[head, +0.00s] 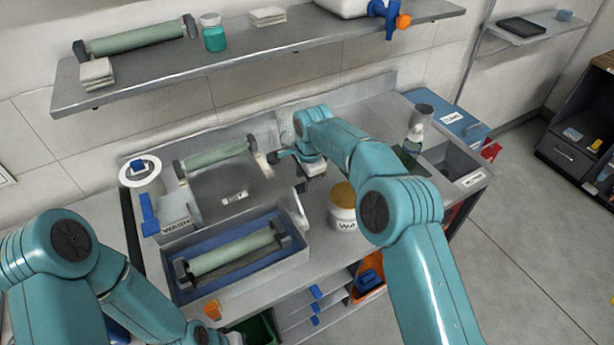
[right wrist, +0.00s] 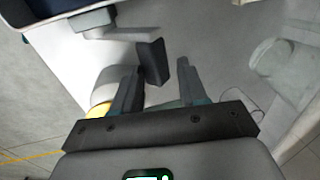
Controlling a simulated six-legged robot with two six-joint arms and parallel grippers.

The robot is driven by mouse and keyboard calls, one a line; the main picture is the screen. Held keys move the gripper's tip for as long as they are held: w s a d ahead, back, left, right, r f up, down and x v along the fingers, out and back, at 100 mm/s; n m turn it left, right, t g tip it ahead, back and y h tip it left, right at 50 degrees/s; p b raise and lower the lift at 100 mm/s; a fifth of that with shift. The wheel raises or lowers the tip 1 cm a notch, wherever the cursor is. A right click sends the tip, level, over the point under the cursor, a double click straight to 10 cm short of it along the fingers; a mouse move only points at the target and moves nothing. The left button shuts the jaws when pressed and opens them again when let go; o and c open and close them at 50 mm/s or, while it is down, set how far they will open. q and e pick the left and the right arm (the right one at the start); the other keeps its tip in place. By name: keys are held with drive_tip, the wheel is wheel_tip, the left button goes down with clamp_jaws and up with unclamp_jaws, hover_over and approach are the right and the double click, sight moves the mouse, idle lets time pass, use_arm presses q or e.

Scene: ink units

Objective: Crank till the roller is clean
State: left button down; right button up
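A pale green roller (head: 232,250) lies between dark end blocks in the blue-lined wash tray (head: 178,295). My right gripper (head: 279,156) is near the right end of the rear roller. In the right wrist view its fingers (right wrist: 158,88) are apart with nothing clearly between them. A dark block (right wrist: 152,61) shows just beyond the left finger; I cannot tell whether it is a crank handle. My left arm is at the lower left, its fingers out of sight.
A white jar with a yellow lid (head: 343,196) stands right of the tray. A clear bottle (head: 415,133) stands farther right. A shelf (head: 240,57) above holds another roller (head: 137,37).

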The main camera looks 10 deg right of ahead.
drive_tip(key=shift+o, duration=0.8)
drive_tip(key=f, duration=0.1)
drive_tip(key=w+f, duration=0.1)
drive_tip(key=f, duration=0.1)
drive_tip(key=shift+w+g, duration=0.15)
drive_tip(key=shift+g, duration=0.25)
drive_tip(key=shift+s+r, duration=0.7)
drive_tip(key=shift+r, duration=0.05)
drive_tip(key=shift+w+f, duration=0.2)
drive_tip(key=shift+w, duration=0.2)
drive_tip(key=shift+w+r, duration=0.15)
drive_tip(key=r, duration=0.3)
drive_tip(key=s+r+b, duration=0.1)
drive_tip(key=r, duration=0.1)
drive_tip(key=s+r, duration=0.1)
drive_tip(key=r, duration=0.2)
drive_tip(key=shift+d+r+b, duration=0.15)
drive_tip(key=shift+r+b, duration=0.15)
use_arm(q)
drive_tip(key=shift+w+f+p, duration=0.35)
drive_tip(key=shift+f, duration=0.4)
use_arm(e)
wheel_tip(320, 180, up, 8)
drive_tip(key=s, duration=0.1)
drive_tip(key=shift+d+f, duration=0.2)
drive_tip(key=shift+d, duration=0.05)
